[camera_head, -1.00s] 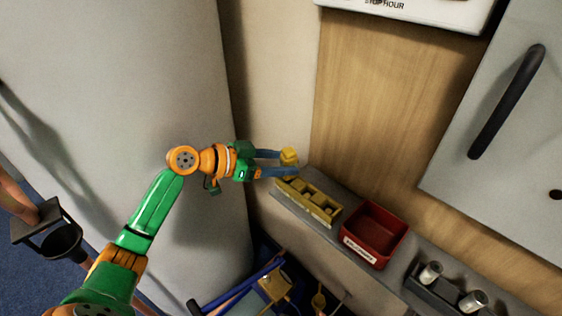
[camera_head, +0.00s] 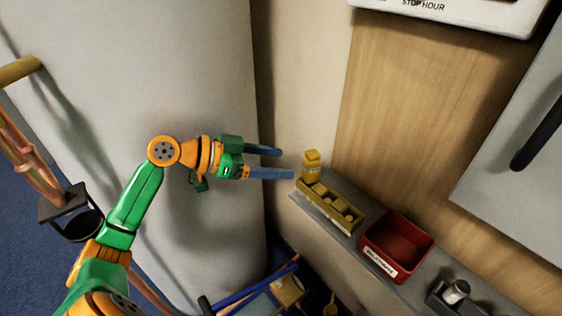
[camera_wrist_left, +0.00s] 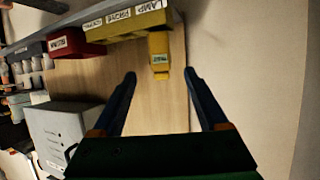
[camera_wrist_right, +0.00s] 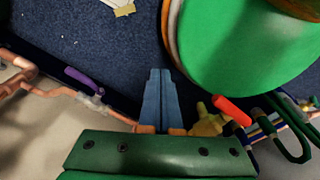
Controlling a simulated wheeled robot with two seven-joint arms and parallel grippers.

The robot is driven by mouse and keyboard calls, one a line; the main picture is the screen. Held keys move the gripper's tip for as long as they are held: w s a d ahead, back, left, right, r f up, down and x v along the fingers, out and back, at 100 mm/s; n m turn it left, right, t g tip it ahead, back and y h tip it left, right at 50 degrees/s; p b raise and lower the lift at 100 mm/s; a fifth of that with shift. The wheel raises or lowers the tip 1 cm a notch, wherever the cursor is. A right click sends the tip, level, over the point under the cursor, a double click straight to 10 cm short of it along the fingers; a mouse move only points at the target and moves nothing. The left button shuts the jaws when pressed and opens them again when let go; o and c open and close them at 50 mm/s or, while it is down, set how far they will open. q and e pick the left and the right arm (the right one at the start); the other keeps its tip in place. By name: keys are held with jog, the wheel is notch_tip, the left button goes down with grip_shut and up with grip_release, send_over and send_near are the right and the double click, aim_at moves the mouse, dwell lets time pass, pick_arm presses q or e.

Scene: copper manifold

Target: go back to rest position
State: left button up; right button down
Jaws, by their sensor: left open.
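My left gripper (camera_head: 287,163) is open and empty, its two blue fingers pointing right toward the shelf. A small yellow block-like item (camera_head: 312,163) stands upright at the near-left end of the yellow compartment tray (camera_head: 334,213), just beyond the fingertips and apart from them. In the left wrist view the open fingers (camera_wrist_left: 160,76) frame a gap, with the yellow item (camera_wrist_left: 159,55) ahead of it. My right gripper shows only in its own wrist view (camera_wrist_right: 160,74); its blue fingers lie together over the dark blue floor, with nothing seen between them.
A grey shelf (camera_head: 405,290) along the wall also carries a red labelled bin (camera_head: 397,245) and metal cylinders (camera_head: 456,291). A large pale rounded surface (camera_head: 150,70) stands behind my left arm. Copper pipes with a purple-handled valve (camera_wrist_right: 84,77) run near my right gripper.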

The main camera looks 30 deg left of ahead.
pick_arm(q)
jog(key=s+d+f+n+g+y, duration=0.1)
jog(key=s+d+f+g+y, duration=0.2)
jog(key=f, duration=0.9)
jog(key=s+d+f+n+g+y, duration=0.2)
jog(key=s+d+f, duration=0.1)
jog(key=s+f, duration=0.45)
jog(key=s+d+f+n+g+y, duration=0.25)
jog(key=s+f, duration=0.35)
jog(key=s, duration=0.3)
notch_tip(320, 180, down, 15)
jog(key=s, duration=0.2)
jog(key=s+a+f+g, duration=0.2)
jog(key=s+f, duration=1)
jog(key=s, duration=0.1)
notch_tip(320, 180, up, 16)
jog(key=p, duration=1.5)
jog(key=shift+a+f+y, duration=0.15)
jog(key=shift+a+y, duration=0.1)
jog(key=shift+y, duration=0.2)
